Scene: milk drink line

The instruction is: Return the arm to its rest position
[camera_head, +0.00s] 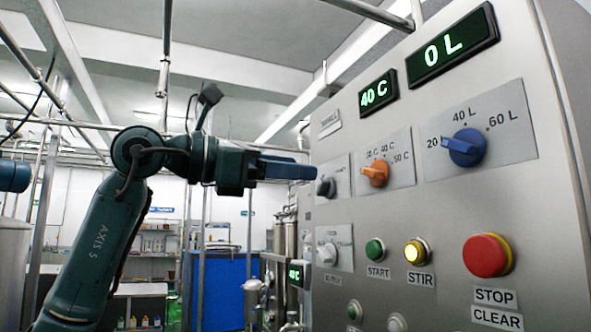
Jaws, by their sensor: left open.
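My left arm (100,235) comes up from the lower left and bends at its elbow towards the panel. My left gripper (305,169) is open, with no object seen between its fingers. The steel control panel (370,240) fills the right side. My right gripper is not in view.
The panel carries an orange knob (375,173), a blue knob (466,147), a green START button (375,250), a lit yellow STIR button (417,252) and a red STOP button (487,256). Displays read 40 C (377,93) and 0 L (444,50). Pipes (165,60) hang overhead.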

